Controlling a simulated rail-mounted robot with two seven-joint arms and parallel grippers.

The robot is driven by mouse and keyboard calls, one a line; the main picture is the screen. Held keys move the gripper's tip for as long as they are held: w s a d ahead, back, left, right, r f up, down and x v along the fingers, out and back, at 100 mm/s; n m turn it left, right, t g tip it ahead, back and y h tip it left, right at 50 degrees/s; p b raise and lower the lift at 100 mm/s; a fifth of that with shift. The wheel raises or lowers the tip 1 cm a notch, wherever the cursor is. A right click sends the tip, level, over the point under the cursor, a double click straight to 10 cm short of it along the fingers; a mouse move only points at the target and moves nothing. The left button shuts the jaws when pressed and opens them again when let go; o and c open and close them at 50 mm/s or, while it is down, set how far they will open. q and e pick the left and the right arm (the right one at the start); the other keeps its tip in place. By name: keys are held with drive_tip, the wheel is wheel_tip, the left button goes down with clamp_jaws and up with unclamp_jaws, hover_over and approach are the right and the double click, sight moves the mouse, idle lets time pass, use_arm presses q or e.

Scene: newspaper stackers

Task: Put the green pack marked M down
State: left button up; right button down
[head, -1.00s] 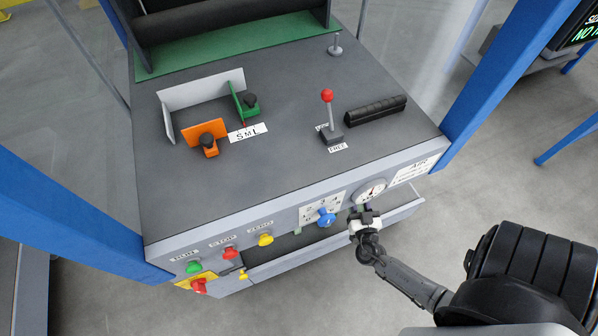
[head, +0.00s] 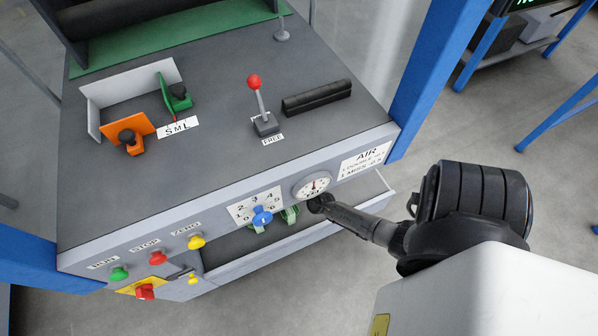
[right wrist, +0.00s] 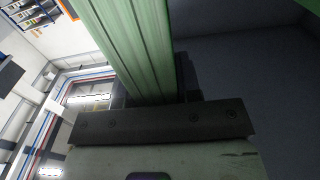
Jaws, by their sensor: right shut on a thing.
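A green thing (right wrist: 130,45) fills the upper middle of the right wrist view, with ridges along its length, held at my right gripper's jaws (right wrist: 160,100). No letter M can be read on it. In the head view, green parts (head: 290,215) show in the open drawer (head: 285,240) below the dial, partly hidden by the blue knob and the panel. I cannot tell whether they are one pack or more. My right gripper (head: 318,204) is at the drawer opening under the gauge, its fingers mostly hidden. My left gripper is not in view.
The front panel carries a round gauge (head: 313,185), a blue knob (head: 262,216) and green, red and yellow buttons close above the drawer. On the grey top stand a red-knobbed lever (head: 260,105), a black bar (head: 317,97) and orange (head: 128,135) and green guides. The drawer's right part looks clear.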

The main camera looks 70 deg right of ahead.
drive_tip(key=shift+w+d+f, duration=0.15)
drive_tip(key=shift+d+f, duration=0.1)
drive_tip(key=shift+d, duration=0.1)
wheel_tip(320, 180, down, 3)
drive_tip(key=shift+f+b, duration=0.15)
drive_tip(key=shift+b, duration=0.9)
drive_tip(key=shift+f, duration=0.3)
drive_tip(key=shift+f+b, duration=0.35)
drive_tip(key=shift+b, duration=0.35)
drive_tip(key=shift+f+b, duration=0.25)
drive_tip(key=shift+b, duration=0.15)
drive_tip(key=c, duration=0.8)
unclamp_jaws()
drive_tip(key=shift+f, duration=0.1)
